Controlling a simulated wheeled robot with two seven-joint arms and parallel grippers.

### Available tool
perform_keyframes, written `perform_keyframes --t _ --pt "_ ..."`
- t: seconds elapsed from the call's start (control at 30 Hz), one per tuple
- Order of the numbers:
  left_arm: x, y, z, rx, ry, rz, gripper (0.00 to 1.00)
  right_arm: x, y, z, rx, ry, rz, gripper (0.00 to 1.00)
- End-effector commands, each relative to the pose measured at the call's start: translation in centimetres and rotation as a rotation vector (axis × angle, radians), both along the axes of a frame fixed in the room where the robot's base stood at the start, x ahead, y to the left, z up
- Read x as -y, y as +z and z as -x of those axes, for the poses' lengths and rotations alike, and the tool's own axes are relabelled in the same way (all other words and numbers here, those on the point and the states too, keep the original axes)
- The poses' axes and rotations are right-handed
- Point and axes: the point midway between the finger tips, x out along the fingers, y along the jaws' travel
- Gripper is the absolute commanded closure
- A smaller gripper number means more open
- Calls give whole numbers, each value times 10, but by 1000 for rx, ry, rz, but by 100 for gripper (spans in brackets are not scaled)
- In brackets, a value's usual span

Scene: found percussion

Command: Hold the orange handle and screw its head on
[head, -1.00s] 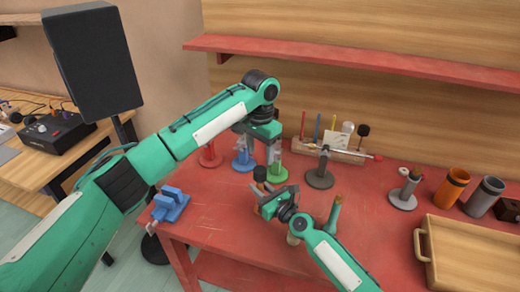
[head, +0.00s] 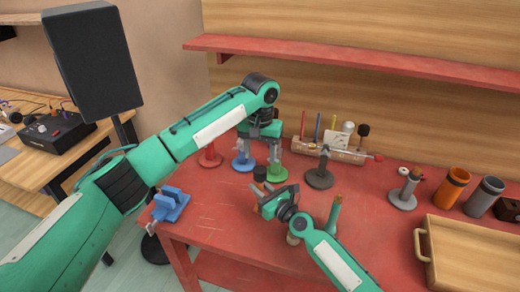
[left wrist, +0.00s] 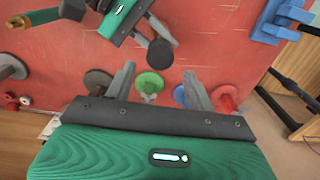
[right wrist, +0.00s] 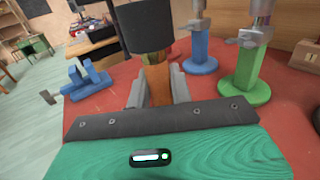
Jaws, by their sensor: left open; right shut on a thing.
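My right gripper (head: 268,200) is shut on the orange handle (right wrist: 157,86), which stands upright between its fingers. A black cylindrical head (right wrist: 146,27) sits in line on top of the handle; it also shows in the head view (head: 260,173) and from above in the left wrist view (left wrist: 160,54). I cannot tell how tightly it is seated. My left gripper (left wrist: 158,88) is open and empty, above and beyond the head, apart from it. In the head view the left gripper (head: 264,146) hangs over the stands, fingers down.
Red (head: 210,157), blue (head: 243,163) and green (head: 277,173) stands are close behind the head, with a dark grey stand (head: 320,177) to their right. A blue vise (head: 170,205) is at the table's left edge. A green handle (head: 335,213) stands near my right arm. A wooden tray (head: 470,255) lies right.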

Motion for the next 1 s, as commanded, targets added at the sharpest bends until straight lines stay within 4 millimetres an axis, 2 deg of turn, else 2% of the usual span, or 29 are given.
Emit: perform_keyframes --t 0.2,0.4,0.57,0.83,1.0 --pt "0 -36 0 -2 0 -2 45 0 0 0 0 0 0 100" --pt "0 -60 0 -1 0 0 45 0 0 0 0 0 0 100" --pt "0 -68 0 0 0 0 45 0 0 0 0 0 0 100" --pt "0 -69 0 0 0 0 45 0 0 0 0 0 0 100" --pt "0 -69 0 0 0 0 79 0 0 0 0 0 0 100"
